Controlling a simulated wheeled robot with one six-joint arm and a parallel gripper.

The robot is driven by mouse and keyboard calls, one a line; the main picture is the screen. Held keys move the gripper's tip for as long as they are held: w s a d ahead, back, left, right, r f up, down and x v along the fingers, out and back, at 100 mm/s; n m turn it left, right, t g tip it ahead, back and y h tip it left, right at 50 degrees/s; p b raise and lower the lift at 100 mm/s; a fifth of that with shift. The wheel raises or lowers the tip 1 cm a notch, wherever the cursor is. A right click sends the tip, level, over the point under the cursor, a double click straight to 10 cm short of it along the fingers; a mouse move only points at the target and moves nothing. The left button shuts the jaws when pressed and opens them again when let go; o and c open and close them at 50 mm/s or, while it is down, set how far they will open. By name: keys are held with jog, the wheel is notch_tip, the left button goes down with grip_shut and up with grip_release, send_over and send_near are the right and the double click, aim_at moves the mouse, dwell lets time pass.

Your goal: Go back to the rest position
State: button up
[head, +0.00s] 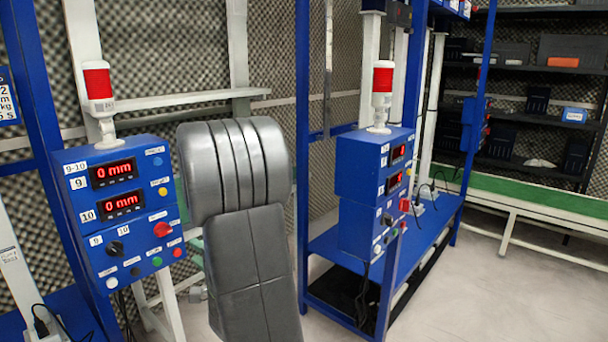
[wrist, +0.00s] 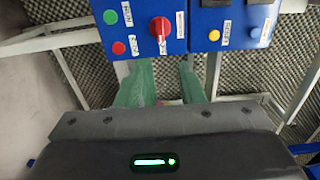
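My gripper (wrist: 166,66) shows in the wrist view as a dark body with two green fingers. The fingers are apart, with nothing seen held between them. They point toward the edge of a blue control panel (wrist: 197,28), which has a red rotary knob (wrist: 160,28) just beyond the fingertips. I cannot tell whether the fingers touch the panel.
A red-and-white beacon (head: 98,90) stands on the left panel. A second blue panel box (head: 357,190) with a beacon (head: 382,95) stands right of my arm on a blue frame. White bars (wrist: 50,40) run near the gripper. The floor (head: 490,290) at right is clear.

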aim_at(168, 230)
jog(key=x, duration=1.4)
jog(key=shift+s, duration=0.1)
jog(key=shift+s+d+r+n+b, duration=0.15)
jog(key=shift+n+b, duration=0.25)
jog(key=shift+n, duration=0.4)
jog(key=n, duration=0.4)
jog(key=shift+r+n+b, duration=0.15)
jog(key=shift+n+b, duration=0.15)
jog(key=n, duration=0.6)
jog(key=shift+s+a+r, duration=0.2)
jog(key=shift+r, duration=0.05)
